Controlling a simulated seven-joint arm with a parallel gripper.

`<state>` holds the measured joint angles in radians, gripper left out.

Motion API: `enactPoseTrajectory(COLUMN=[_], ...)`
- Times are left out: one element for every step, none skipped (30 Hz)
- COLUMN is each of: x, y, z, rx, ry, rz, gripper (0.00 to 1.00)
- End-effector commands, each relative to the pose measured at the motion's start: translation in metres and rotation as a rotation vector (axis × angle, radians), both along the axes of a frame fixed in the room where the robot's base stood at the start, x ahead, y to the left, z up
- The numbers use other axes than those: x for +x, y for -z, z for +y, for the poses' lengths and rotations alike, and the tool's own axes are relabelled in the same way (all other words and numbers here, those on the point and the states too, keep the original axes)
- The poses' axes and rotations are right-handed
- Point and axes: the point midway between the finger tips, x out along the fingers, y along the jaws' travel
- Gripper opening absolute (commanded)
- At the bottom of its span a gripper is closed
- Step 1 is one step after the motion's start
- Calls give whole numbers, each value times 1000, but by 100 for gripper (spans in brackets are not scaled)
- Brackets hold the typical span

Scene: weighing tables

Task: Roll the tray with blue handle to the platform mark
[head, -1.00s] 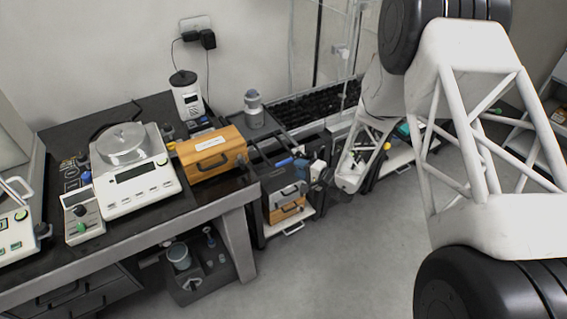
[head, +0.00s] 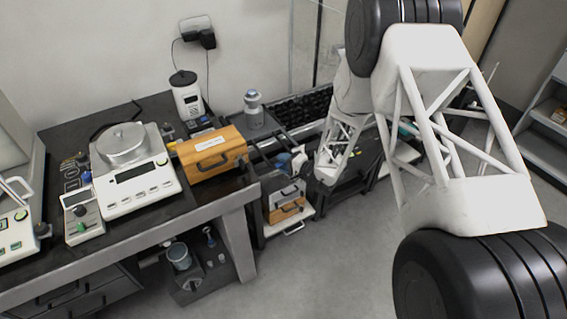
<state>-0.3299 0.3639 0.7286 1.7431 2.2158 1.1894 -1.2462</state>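A blue piece (head: 283,160), which looks like the blue handle, shows at the right end of the table, beside dark rails. A dark tray (head: 268,132) with a grey bottle (head: 253,106) on it lies just behind; I cannot tell whether the blue piece belongs to it. My gripper (head: 298,162) is small and partly hidden at the end of my white arm, right at the blue piece. I cannot tell whether it touches the piece or whether its fingers are open or shut. I cannot make out a platform mark.
A wooden box (head: 211,158) stands left of the blue piece, with a white balance (head: 136,178) further left. A cart with small drawers (head: 287,203) stands below my gripper. A black keyboard-like grid (head: 300,107) lies behind. The grey floor (head: 320,260) in front is clear.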

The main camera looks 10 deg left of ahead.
Motion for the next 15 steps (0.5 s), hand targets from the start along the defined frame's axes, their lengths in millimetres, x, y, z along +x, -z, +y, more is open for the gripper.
enactPoseTrajectory(x=[0, 1, 1, 1, 1, 1, 1, 1, 1, 1, 1, 1, 1, 1, 1], y=[0, 1, 1, 1, 1, 1, 1, 1, 1, 1, 1, 1, 1, 1, 1], z=[1, 2, 2, 2, 2, 2, 2, 2, 2, 2, 2, 2, 2, 2, 2], rx=[0, 0, 0, 0, 0, 0, 0, 0, 0, 0, 0, 0, 0, 0, 0], ry=[0, 0, 0, 0, 0, 0, 0, 0, 0, 0, 0, 0, 0, 0, 0], rz=[0, 0, 0, 0, 0, 0, 0, 0, 0, 0, 0, 0, 0, 0, 0], gripper=[39, 39, 39, 39, 39, 39, 39, 39, 39, 39, 35, 28, 24, 19, 13])
